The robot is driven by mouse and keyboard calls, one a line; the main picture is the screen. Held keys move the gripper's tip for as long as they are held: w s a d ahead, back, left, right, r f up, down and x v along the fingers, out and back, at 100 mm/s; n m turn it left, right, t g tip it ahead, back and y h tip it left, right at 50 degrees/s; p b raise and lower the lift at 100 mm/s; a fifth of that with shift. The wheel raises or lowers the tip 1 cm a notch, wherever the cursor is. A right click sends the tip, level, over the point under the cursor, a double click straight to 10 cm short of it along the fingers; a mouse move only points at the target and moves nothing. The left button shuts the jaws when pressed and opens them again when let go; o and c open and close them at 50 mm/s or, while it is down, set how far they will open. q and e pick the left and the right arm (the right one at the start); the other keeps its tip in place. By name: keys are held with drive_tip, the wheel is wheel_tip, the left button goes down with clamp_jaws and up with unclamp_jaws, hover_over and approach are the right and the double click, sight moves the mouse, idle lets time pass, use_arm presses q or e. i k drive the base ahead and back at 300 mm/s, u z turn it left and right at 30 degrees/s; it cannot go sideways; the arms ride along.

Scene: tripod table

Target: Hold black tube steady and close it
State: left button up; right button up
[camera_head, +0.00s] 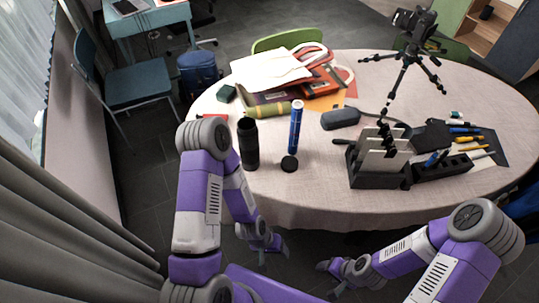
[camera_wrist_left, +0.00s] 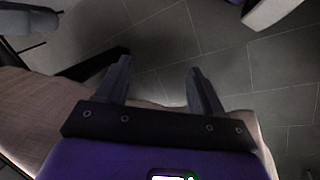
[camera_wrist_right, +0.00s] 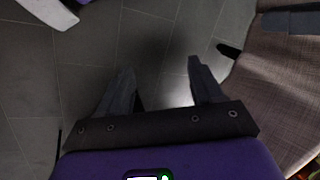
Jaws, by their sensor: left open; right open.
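The black tube (camera_head: 248,143) stands upright on the near left part of the table; I cannot see into its top. A small round black cap (camera_head: 289,163) lies on the table to its right, near the front edge. A blue tube (camera_head: 296,125) stands upright just behind the cap. My left gripper (camera_head: 273,251) hangs open and empty in front of the table edge, below the cap; its two fingers are apart in the left wrist view (camera_wrist_left: 158,72). My right gripper (camera_head: 328,279) is open and empty further right; its fingers are apart in the right wrist view (camera_wrist_right: 160,72).
The round table (camera_head: 315,198) holds a black rack (camera_head: 378,178) with upright plates, a pen tray (camera_head: 443,168), a glasses case (camera_head: 340,118), books and a bag (camera_head: 315,75), and a tripod with camera (camera_head: 405,65). Bare cloth lies between the cap and the rack.

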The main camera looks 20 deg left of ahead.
sight(249, 146)
drive_tip(key=u, duration=1.95)
drive_tip(key=k, duration=0.25)
drive_tip(key=z, duration=0.35)
